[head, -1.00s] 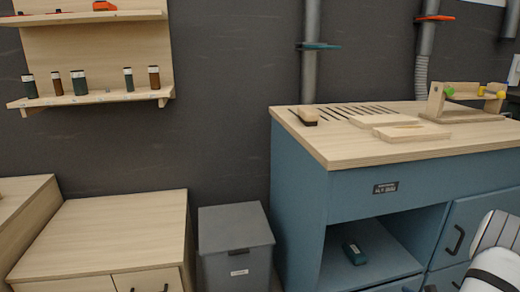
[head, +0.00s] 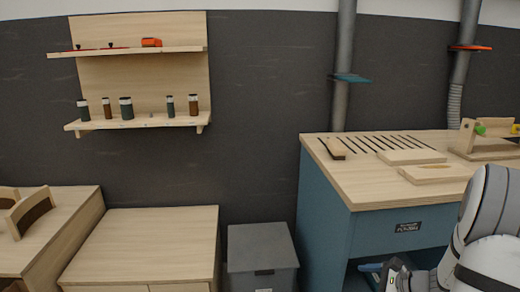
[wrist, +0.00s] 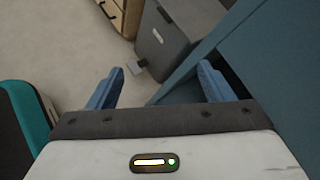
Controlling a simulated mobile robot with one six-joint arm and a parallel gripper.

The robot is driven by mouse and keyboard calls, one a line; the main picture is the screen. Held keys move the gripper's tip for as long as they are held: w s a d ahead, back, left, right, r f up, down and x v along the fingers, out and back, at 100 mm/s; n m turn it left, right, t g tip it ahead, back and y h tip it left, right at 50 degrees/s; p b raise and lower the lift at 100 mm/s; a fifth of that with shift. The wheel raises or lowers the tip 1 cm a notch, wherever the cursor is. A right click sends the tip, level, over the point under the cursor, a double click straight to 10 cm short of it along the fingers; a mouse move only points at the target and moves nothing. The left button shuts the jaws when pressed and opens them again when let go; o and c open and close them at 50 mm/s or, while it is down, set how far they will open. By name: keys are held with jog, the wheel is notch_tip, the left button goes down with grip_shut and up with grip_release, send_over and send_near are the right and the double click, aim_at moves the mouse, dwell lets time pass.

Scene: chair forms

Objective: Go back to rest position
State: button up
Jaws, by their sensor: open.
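My gripper (wrist: 160,92) is open in the wrist view, with its two blue fingers apart and nothing between them. It points down past the side of the blue workbench cabinet, over the pale floor. In the head view my gripper (head: 380,268) is small at the lower right, in front of the cabinet's open compartment, and partly cut off by the bottom edge. My own arm covers the right part of the cabinet.
The blue workbench (head: 345,180) holds slats, boards and a brush on its top. A grey bin (head: 262,245) and a low wooden cabinet (head: 140,240) stand left of it. A wall shelf (head: 140,123) holds several small bottles. The wrist view shows a teal object (wrist: 22,118) at left.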

jog(key=s+a+r+n+g+h+p, duration=0.1)
jog(key=s+a+r+n+g+p, duration=0.1)
jog(key=s+a+r+n+p, duration=0.3)
jog(key=s+a+r+n+g+p, duration=0.1)
jog(key=a+r+n+g, duration=0.1)
jog(key=a+r, duration=0.35)
jog(key=s+a+r+n+g+h+p, duration=0.1)
jog(key=s+a+r+n+g+p, duration=0.15)
jog(key=r, duration=0.55)
jog(key=s+a+r+n+h+p, duration=0.1)
jog(key=s+r+n+h+p, duration=0.2)
jog(key=s+r+n+p, duration=0.2)
jog(key=s+r+n+t+h+p, duration=0.1)
jog(key=s+r+n+h+p, duration=0.2)
jog(key=r, duration=0.9)
jog(key=s+n+p, duration=0.2)
jog(key=n+p, duration=0.2)
jog(key=shift+s+a, duration=0.3)
jog(key=shift+a, duration=0.05)
jog(key=shift+r, duration=0.1)
